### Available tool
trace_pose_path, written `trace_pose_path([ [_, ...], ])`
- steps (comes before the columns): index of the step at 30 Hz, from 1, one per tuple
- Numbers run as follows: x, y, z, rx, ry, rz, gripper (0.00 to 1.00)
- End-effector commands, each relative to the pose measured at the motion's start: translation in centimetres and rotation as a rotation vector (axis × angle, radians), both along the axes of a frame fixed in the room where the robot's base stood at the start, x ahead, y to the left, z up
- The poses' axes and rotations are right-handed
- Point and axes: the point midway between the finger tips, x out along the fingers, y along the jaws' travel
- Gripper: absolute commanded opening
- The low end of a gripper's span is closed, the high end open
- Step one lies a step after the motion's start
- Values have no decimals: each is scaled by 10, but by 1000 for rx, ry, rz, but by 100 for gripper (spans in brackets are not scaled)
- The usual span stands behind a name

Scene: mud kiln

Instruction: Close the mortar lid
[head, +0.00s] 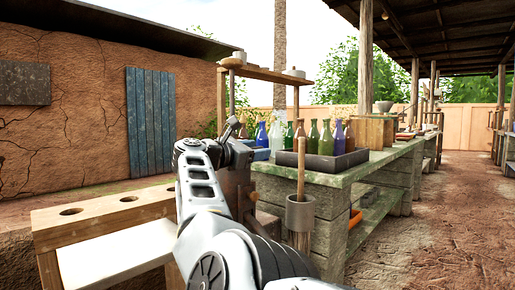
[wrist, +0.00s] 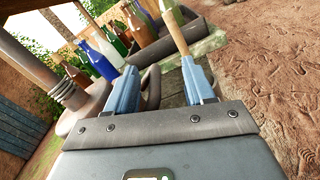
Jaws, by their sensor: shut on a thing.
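My gripper (wrist: 161,88) has two blue fingers in the wrist view. They are closed on a dark grey curved handle (wrist: 153,86), which looks like part of the mortar lid. A rounded pinkish-grey piece (wrist: 88,106) with a ringed post sits left of the fingers, probably part of the mortar or its lid. In the head view my gripper (head: 258,152) is by the left end of the green-topped bench, partly hidden by my arm. A brown body (head: 238,185), likely the mortar, stands below it, mostly hidden. The lid's angle cannot be told.
A grey pot (head: 300,213) with a wooden stick hangs at the bench's (head: 334,195) front corner. A dark tray (head: 324,164) and several coloured bottles (head: 326,139) stand close beyond the gripper. A wooden stand with holes (head: 97,212) is left. The dirt path right is clear.

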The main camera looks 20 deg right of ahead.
Motion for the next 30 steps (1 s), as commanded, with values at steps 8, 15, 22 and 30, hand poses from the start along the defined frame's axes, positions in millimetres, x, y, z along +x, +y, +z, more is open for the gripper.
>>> trace_pose_path([
  [8,-20,52,-7,0,14,14,38],
  [15,-27,62,-5,0,10,10,38],
  [22,-27,60,-2,-2,5,9,38],
  [30,-27,59,0,-2,2,7,38],
])
